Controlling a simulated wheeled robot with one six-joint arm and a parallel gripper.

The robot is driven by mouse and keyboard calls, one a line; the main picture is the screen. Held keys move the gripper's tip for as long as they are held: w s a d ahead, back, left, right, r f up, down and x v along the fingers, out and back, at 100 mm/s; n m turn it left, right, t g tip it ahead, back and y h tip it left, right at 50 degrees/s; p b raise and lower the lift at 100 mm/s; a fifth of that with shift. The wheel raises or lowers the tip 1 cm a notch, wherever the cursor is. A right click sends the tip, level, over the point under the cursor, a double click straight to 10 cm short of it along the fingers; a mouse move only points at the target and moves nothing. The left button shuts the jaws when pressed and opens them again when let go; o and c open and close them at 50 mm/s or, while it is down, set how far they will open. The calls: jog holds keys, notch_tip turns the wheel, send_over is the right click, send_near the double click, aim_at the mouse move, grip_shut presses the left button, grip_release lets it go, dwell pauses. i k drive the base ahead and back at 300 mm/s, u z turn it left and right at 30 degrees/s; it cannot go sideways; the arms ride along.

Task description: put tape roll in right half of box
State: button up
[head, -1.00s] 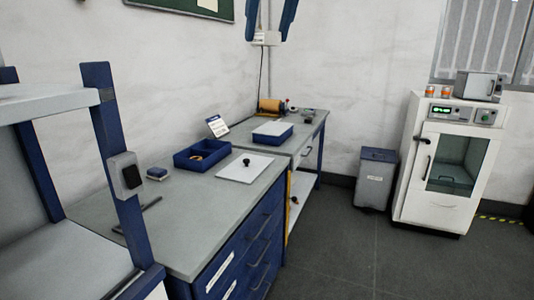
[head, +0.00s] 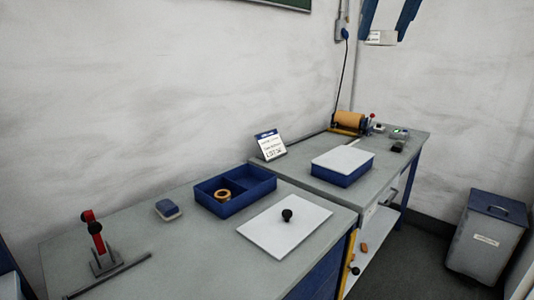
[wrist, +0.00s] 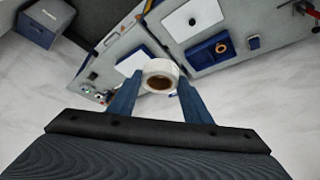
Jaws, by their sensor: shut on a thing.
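My gripper (wrist: 160,80) is shut on a white tape roll (wrist: 158,67) with a brown core, held between its two blue fingers in the wrist view. The open blue box (head: 252,201) stands on the bench and has two compartments. An orange-yellow ring (head: 222,195) lies in its left compartment; the right compartment looks empty. The box also shows in the wrist view (wrist: 193,54), beyond and to the right of the held roll, well apart from it.
A white panel with a black knob (head: 262,232) lies right of the box. A blue case with a white top (head: 341,177), a sign (head: 270,146), a small blue block (head: 167,209) and a red-handled stand (head: 98,243) are also on the benches. A grey bin (head: 487,240) stands right.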

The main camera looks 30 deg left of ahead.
aim_at(249, 187)
jog(key=i, duration=0.9)
jog(key=u, duration=1.5)
